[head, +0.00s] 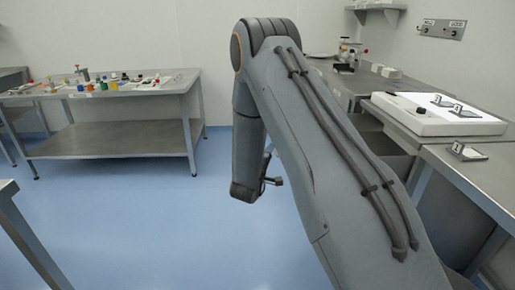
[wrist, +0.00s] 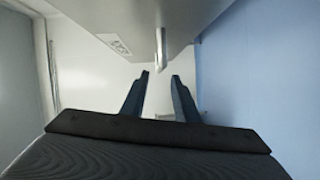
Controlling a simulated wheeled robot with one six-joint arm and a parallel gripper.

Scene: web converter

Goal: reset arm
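My grey arm fills the middle and right of the head view, bent at the top with its forearm hanging down over the blue floor. My gripper (wrist: 160,86) shows in the wrist view as two dark fingers standing apart. Nothing is between them, only a pale background. In the head view the fingers cannot be made out clearly; a small dark part juts out near the arm's lower end.
A steel table (head: 118,92) with several small bottles and parts stands at the left. A steel counter (head: 478,174) runs along the right, bearing a white tray (head: 447,127). The blue floor (head: 170,225) between is clear. A grey panel (wrist: 95,14) is close above the fingers.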

